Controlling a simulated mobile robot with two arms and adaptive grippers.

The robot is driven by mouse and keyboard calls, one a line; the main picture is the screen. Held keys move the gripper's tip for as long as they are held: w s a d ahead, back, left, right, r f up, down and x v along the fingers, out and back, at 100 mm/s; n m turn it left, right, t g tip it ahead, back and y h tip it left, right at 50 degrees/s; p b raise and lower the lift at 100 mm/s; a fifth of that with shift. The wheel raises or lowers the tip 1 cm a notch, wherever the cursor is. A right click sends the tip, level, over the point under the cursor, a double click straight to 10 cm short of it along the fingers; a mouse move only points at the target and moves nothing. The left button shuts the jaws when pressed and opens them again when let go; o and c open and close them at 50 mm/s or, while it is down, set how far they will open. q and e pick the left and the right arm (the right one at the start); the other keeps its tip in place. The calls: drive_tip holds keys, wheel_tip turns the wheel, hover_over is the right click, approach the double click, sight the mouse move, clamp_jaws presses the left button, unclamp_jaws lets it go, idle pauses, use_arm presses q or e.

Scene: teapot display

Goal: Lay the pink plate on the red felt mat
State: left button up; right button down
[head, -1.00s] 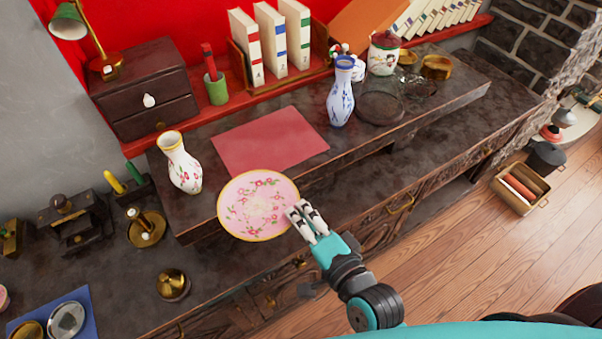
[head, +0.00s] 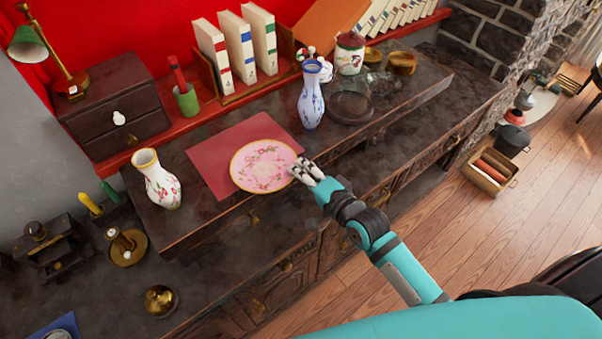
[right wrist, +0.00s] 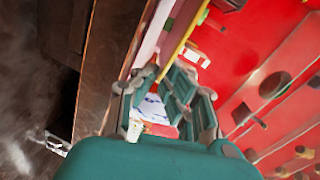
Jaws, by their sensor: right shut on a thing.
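The pink plate (head: 264,166), round with a gold rim and flowers, is over the front right part of the red felt mat (head: 216,157) in the head view. It covers that part of the mat, whose back and left parts show. I cannot tell if the plate touches the mat. My right gripper (head: 305,172) is shut on the plate's right edge. In the right wrist view the right gripper's fingers (right wrist: 163,100) show close up, with the plate's yellow rim running up from them nearly edge-on. My left gripper is not in view.
A white flowered vase (head: 158,180) stands left of the plate and a blue-and-white vase (head: 311,95) stands behind it to the right. A dark round dish (head: 351,107) is farther right. Books (head: 238,45) and a green cup (head: 186,100) stand behind the mat.

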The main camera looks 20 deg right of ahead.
drive_tip(key=shift+f, duration=0.75)
drive_tip(key=shift+f, duration=0.3)
drive_tip(key=c, duration=1.5)
unclamp_jaws()
drive_tip(key=v, duration=0.6)
drive_tip(key=b+v, duration=0.1)
drive_tip(key=v, duration=0.5)
drive_tip(key=shift+r, duration=0.25)
